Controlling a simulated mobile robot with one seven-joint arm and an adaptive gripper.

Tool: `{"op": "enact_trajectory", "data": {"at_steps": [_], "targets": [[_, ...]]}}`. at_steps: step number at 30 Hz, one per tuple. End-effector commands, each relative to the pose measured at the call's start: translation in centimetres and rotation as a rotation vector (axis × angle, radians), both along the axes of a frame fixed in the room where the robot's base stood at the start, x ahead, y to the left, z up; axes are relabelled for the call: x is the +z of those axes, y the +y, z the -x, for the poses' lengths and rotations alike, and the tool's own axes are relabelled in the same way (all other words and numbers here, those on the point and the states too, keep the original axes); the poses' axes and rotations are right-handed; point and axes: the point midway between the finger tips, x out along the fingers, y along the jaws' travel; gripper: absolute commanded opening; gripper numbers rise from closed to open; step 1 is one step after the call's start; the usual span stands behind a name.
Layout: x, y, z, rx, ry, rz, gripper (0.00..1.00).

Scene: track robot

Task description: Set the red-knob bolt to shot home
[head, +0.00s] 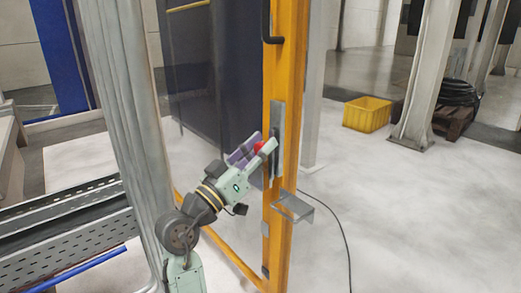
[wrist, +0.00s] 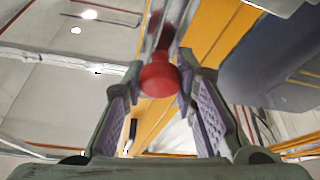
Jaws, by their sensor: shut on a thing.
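The red knob (head: 259,147) of the bolt shows at the yellow door post (head: 285,70), against a grey metal plate (head: 278,120). In the wrist view the round red knob (wrist: 159,77) sits between the tips of my gripper's fingers, with its red stem running up to a metal bar (wrist: 160,35). My gripper (head: 257,148) is shut on the knob; it also shows in the wrist view (wrist: 157,85). The fingers hide part of the bolt in the head view, so I cannot tell its exact position.
A grey bracket (head: 293,207) juts from the post below the plate. A black handle (head: 268,25) is above. A grey column (head: 125,110) stands left of my arm. A yellow crate (head: 367,114) is at the back right. The floor right of the post is mostly clear, with a black cable (head: 343,235).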

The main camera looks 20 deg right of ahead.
Motion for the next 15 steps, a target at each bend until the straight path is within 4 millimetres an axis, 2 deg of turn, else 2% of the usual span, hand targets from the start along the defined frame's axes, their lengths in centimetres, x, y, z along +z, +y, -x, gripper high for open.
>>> {"op": "enact_trajectory", "data": {"at_steps": [1, 10, 11, 15], "targets": [[-0.67, 0.0, -0.01, 0.0, 0.001, -0.002, 0.0], [-0.69, -0.02, -0.07, -0.001, 0.006, -0.006, 0.0], [-0.72, -0.02, -0.08, -0.001, 0.006, -0.006, 0.27], [-0.65, -0.01, -0.08, 0.0, 0.005, -0.006, 0.36]]}}
